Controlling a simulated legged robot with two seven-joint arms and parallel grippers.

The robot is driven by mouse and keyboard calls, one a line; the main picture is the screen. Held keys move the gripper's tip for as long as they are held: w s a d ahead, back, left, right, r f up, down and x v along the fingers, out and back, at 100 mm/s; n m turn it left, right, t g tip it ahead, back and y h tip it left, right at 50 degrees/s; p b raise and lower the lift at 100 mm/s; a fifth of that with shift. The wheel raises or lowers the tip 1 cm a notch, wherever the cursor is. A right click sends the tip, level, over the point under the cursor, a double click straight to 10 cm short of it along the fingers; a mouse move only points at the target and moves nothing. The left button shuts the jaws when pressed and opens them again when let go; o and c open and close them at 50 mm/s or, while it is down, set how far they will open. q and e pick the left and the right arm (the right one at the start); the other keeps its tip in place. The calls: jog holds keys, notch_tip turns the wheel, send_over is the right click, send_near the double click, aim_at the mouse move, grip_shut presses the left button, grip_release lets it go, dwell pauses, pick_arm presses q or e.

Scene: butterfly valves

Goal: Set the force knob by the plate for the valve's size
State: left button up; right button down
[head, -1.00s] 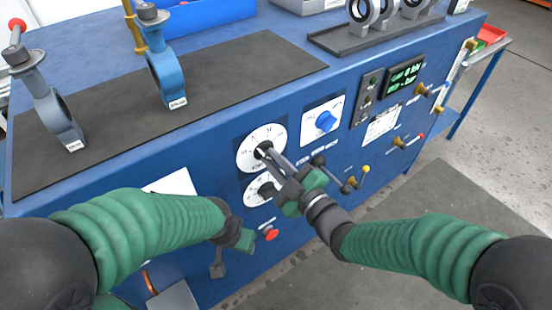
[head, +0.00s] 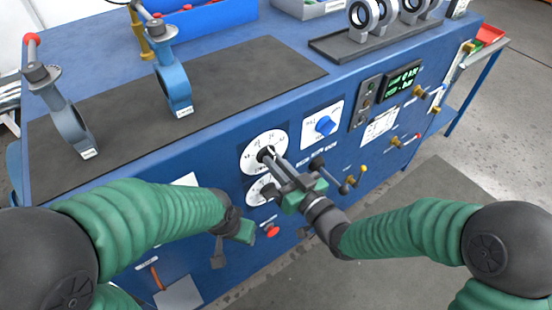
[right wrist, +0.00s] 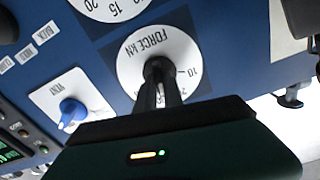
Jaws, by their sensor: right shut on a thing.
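The force dial (head: 252,160) is a round white face on the blue bench front; the right wrist view shows it marked "FORCE kN" (right wrist: 135,62). My right gripper (head: 268,153) is shut on its dark central knob (right wrist: 158,68), and the fingers hide much of the knob and pointer. On the bench stand a grey butterfly valve (head: 68,122) and a blue butterfly valve (head: 175,84), each with a small white plate too small to read. My left gripper (head: 222,254) hangs low before the bench front; its finger opening is unclear.
A second dial (head: 256,192) sits just below, partly behind my right gripper. A blue vent knob (head: 325,125) and green display (head: 403,80) are to the right. A red button (head: 272,231) is below. A rack of rings (head: 340,46) stands at the back.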

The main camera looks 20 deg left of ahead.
jog(key=m+p, duration=0.2)
jog(key=m, duration=0.1)
jog(key=m+p, duration=0.2)
jog(key=m, duration=0.2)
jog(key=m+p, duration=0.2)
jog(key=m, duration=0.2)
jog(key=shift+w+d+r, duration=0.15)
jog(key=shift+w, duration=0.2)
jog(key=shift+m, duration=0.3)
jog(key=c, duration=1.9)
grip_release()
jog(key=o, duration=0.4)
jog(key=shift+f, duration=0.25)
jog(key=shift+o, duration=0.2)
